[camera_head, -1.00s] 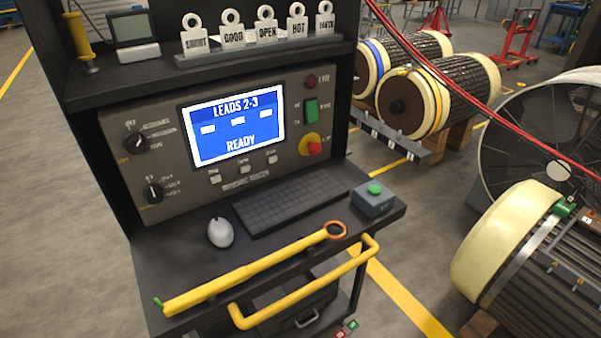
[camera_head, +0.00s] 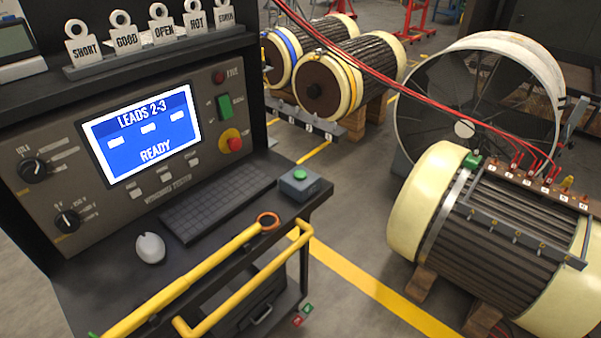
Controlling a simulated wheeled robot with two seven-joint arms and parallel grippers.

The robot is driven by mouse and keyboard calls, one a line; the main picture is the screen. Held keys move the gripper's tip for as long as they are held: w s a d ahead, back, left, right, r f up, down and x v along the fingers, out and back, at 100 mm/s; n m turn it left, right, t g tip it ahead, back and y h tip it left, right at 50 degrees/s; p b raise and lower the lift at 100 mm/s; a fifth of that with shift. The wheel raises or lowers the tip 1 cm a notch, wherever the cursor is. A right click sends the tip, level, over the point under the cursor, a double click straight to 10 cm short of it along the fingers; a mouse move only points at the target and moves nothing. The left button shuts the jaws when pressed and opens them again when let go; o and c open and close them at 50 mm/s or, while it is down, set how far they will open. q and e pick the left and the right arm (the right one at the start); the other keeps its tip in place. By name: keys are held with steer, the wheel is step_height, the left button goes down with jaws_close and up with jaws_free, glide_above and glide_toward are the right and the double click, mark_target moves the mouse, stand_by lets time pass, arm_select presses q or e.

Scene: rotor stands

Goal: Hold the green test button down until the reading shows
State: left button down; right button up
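The green test button (camera_head: 300,174) sits on top of a small grey-blue box (camera_head: 299,187) at the right front corner of the cart's shelf. Nothing touches it. The screen (camera_head: 143,134) on the tester panel reads "LEADS 2-3" above three white dashes and "READY" below. Neither of my grippers is in view.
A large wound stator (camera_head: 505,235) with red leads stands at right.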

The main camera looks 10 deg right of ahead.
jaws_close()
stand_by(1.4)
